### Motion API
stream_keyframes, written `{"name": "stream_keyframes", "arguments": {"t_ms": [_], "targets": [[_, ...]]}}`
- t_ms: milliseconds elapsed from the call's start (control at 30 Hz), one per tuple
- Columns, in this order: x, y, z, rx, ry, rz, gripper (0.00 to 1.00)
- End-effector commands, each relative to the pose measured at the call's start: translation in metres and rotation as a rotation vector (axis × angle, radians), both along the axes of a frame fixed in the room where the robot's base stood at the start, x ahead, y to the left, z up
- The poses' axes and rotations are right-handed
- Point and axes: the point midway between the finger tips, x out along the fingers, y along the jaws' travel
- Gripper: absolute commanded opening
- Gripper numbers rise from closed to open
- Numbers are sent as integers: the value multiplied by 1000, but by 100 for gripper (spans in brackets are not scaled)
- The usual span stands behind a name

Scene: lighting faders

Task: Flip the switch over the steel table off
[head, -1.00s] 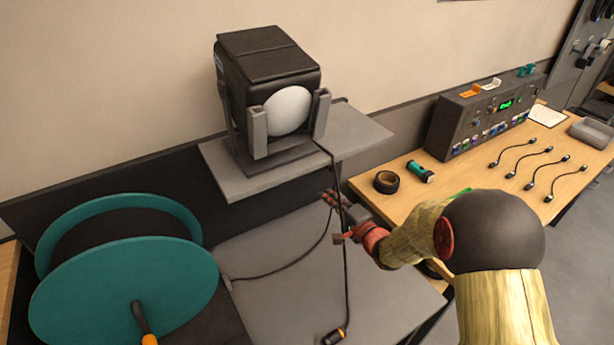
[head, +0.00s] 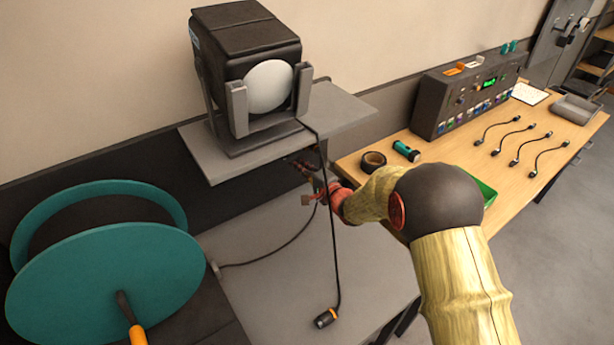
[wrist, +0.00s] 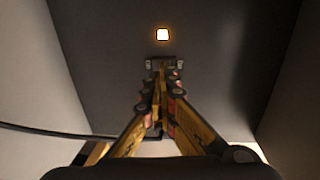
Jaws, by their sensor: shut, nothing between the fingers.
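The steel table (head: 265,255) is the grey surface below a wall shelf. My gripper (head: 300,166) reaches under that shelf towards the dark panel behind the table. In the wrist view, my gripper (wrist: 164,74) is shut and empty, its fingertips close to a small fitting (wrist: 163,62) on the dark panel (wrist: 220,45). I take this fitting to be the switch; the fingertips partly cover it, so its position and any contact are unclear. The fitting cannot be made out in the head view.
The grey shelf (head: 345,108) with a black lamp (head: 245,50) hangs over my gripper. Its cable (head: 333,235) hangs past my gripper to a plug (head: 326,318) on the table. A teal reel (head: 100,270) stands left. A wooden bench (head: 455,165) with a control console (head: 465,95) is right.

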Motion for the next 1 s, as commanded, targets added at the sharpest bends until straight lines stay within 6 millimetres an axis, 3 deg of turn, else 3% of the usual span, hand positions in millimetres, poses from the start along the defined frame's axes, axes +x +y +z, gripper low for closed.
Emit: {"name": "stream_keyframes", "arguments": {"t_ms": [100, 333, 1000], "targets": [[17, 13, -5, -1, -2, 1, 0], [37, 25, -7, 0, 0, -1, 0], [47, 32, -8, 6, -10, 0, 0]]}}
